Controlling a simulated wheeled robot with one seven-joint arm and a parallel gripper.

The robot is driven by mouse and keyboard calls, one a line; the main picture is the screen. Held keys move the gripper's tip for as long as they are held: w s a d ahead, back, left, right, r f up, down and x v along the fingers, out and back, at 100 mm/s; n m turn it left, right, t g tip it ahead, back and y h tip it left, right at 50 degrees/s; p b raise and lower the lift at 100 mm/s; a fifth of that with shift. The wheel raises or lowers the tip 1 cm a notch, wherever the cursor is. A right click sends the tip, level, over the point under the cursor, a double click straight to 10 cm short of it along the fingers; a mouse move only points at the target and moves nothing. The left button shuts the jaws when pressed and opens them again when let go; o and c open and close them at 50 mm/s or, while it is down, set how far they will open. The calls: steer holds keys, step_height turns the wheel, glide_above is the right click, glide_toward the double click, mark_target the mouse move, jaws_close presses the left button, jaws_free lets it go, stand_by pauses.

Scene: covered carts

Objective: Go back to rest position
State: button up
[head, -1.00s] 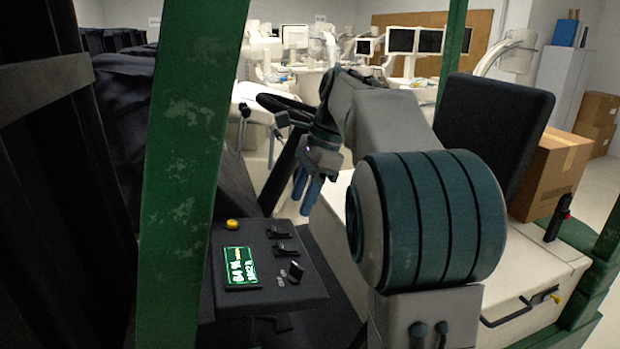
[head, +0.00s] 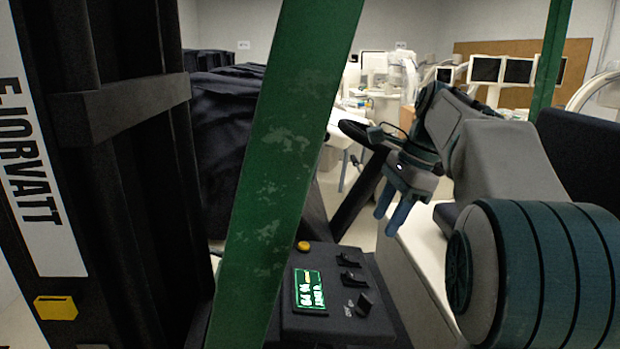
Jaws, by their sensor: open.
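My gripper (head: 396,217) is right of centre in the head view, at the end of my bent arm. Its two blue fingers point down with a narrow gap between them, and nothing is between them. It hangs in the air above and to the right of a dark control panel (head: 330,335). The panel has a lit green display (head: 310,291), a yellow button (head: 303,246) and several black levers (head: 350,260).
A green post (head: 285,150) slants through the middle. A black mast (head: 130,130) with a lettered white plate stands left. Dark covered carts (head: 225,120) are behind. A black steering wheel (head: 365,132) is near my gripper, and a black seat (head: 580,150) is at right.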

steer(key=s+a+f+n, duration=0.1)
steer(key=s+f+n, duration=0.1)
steer(key=s, duration=0.1)
steer(key=s+a+f+n+t+h, duration=0.1)
steer(key=s+f+n, duration=0.1)
steer(key=s+n, duration=0.1)
steer(key=s+a+f+n+h, duration=0.1)
steer(key=s+f+n, duration=0.2)
steer(key=s, duration=0.1)
steer(key=shift+s+f+t, duration=0.1)
steer(key=shift+s+t, duration=0.15)
steer(key=shift+t, duration=0.05)
steer(key=s+a+f+n+t+h, duration=0.1)
steer(key=s+f+n+h, duration=0.1)
steer(key=s+f+n, duration=0.7)
steer(key=shift+s+a+f+t, duration=0.15)
steer(key=shift+s+f+t, duration=0.25)
steer(key=shift+f, duration=0.25)
